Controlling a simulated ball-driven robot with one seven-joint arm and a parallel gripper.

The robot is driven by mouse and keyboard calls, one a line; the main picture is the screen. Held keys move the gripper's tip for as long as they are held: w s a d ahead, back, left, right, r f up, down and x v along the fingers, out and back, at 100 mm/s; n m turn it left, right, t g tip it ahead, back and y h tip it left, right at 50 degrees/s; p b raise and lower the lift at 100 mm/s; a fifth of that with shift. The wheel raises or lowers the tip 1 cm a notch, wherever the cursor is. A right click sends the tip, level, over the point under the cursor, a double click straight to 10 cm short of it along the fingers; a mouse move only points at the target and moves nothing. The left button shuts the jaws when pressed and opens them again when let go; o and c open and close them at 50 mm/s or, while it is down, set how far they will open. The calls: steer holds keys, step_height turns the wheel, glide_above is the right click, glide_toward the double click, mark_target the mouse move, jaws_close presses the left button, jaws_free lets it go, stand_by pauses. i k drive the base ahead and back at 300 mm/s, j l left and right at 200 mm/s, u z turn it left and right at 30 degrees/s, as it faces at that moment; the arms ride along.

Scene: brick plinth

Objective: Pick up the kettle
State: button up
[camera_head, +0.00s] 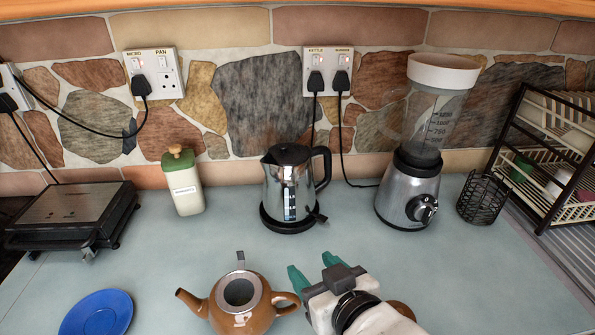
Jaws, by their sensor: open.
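The kettle (281,191) is shiny steel with a black lid, black handle on its right and a black base. It stands upright on the counter at the back middle, below the wall sockets. My gripper (310,268) is in the lower middle with its two green fingers apart and nothing visible between them. It is in front of the kettle and apart from it, just right of a brown teapot.
The brown teapot (224,307) stands in front, with a blue plate (97,314) to its left. A blender (411,185) and wire basket (484,198) stand right of the kettle. A cream canister (184,190) and grill (75,213) are left. The counter's right front is clear.

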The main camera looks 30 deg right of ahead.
mark_target(289, 193)
steer(key=i+l, duration=0.5)
steer(key=l, duration=0.25)
steer(key=i+l, duration=0.25)
steer(key=l, duration=0.1)
